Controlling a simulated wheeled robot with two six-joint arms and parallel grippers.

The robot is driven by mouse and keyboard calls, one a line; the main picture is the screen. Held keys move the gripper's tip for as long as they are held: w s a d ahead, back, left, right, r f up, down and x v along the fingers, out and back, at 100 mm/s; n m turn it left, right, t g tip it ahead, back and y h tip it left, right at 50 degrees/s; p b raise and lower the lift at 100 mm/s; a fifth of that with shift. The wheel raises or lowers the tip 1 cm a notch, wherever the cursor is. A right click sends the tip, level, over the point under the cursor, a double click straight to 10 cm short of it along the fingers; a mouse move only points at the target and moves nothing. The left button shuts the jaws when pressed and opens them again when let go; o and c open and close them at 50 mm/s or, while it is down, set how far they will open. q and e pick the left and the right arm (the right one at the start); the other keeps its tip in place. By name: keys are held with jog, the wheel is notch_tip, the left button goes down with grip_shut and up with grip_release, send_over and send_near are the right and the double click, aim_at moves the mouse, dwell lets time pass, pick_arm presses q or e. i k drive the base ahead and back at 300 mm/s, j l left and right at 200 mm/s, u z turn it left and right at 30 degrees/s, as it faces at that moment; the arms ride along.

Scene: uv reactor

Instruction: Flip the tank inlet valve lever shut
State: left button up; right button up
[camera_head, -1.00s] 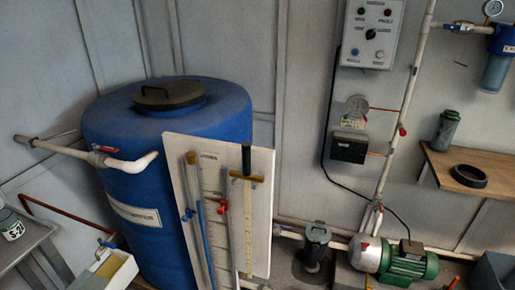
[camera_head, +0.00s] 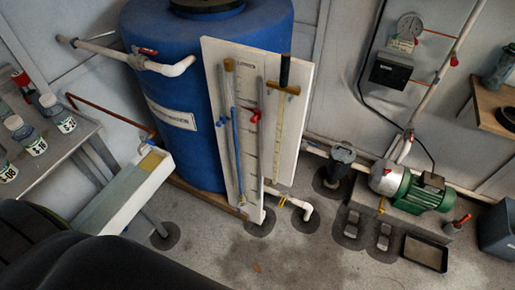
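The blue tank (camera_head: 270,30) stands at the back, left of centre. A white inlet pipe (camera_head: 100,48) comes in from the left and bends at an elbow in front of the tank's upper side. A small red valve lever (camera_head: 147,51) sits on this pipe just before the elbow. It seems to lie roughly along the pipe, but it is too small to be sure. Neither of my grippers is in view. A large dark shape at the lower left is out of focus detail, and no fingers show on it.
A white gauge board (camera_head: 212,62) leans before the tank. A grey bench (camera_head: 65,145) with several bottles and a pale trough (camera_head: 125,195) stand at the left. A green pump (camera_head: 425,195), small pads and a black tray (camera_head: 426,252) occupy the right floor.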

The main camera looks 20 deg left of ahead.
aim_at(143, 50)
jog(key=u, duration=1.45)
jog(key=l+u, duration=0.15)
jog(key=u, duration=0.3)
jog(key=l+u, duration=0.2)
jog(key=u, duration=0.25)
jog(key=l+u, duration=0.2)
jog(key=u, duration=0.2)
jog(key=l+u, duration=0.1)
jog(key=l, duration=0.3)
jog(key=k+l+u, duration=0.1)
jog(key=l, duration=0.3)
jog(key=k+l+u, duration=0.15)
jog(key=l, duration=0.25)
jog(key=k+l+u, duration=0.1)
jog(key=l, duration=0.25)
jog(key=k+l+u, duration=0.1)
jog(key=l, duration=0.3)
